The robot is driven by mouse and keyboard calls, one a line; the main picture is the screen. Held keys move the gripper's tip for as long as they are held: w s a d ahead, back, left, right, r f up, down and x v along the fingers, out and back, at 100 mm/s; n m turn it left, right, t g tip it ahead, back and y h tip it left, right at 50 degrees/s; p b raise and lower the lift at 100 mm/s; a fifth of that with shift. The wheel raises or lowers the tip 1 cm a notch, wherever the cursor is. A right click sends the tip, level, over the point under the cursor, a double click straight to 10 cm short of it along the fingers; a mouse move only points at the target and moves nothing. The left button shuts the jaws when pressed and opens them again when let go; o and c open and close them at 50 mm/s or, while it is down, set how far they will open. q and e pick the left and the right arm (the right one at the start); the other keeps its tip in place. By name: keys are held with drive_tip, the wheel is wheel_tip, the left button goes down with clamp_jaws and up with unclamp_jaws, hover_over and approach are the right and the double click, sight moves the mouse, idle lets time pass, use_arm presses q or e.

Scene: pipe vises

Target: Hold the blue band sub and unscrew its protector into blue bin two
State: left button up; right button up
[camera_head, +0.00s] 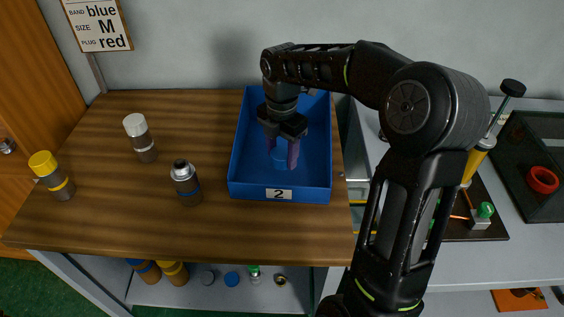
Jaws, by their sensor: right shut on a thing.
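The blue band sub (186,186) stands upright on the wooden table, left of the bin. It is grey with a thin blue band low down, and its bare metal top with a dark tip shows. Blue bin two (234,178) has a white "2" label on its front wall. My right gripper (282,156) points down inside the bin, its fingers shut on a blue protector (280,158). The protector is partly hidden by the fingers, and blends with the blue bin; I cannot tell whether it touches the floor. My left gripper is out of view.
A yellow-capped sub (52,175) and a white-capped sub (140,138) stand on the table's left. A sign (97,25) reads band blue, size M, plug red. A shelf below holds several caps. A counter (520,250) with a black tray (543,207) is right.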

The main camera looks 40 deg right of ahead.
sight(282, 172)
drive_tip(key=shift+f, duration=0.1)
drive_tip(key=shift+f, duration=1.75)
drive_tip(key=shift+f, duration=0.15)
drive_tip(key=o, duration=1.5)
drive_tip(key=shift+o, duration=0.2)
wheel_tip(282, 172, up, 12)
drive_tip(key=shift+r, duration=0.2)
drive_tip(key=shift+f, duration=0.1)
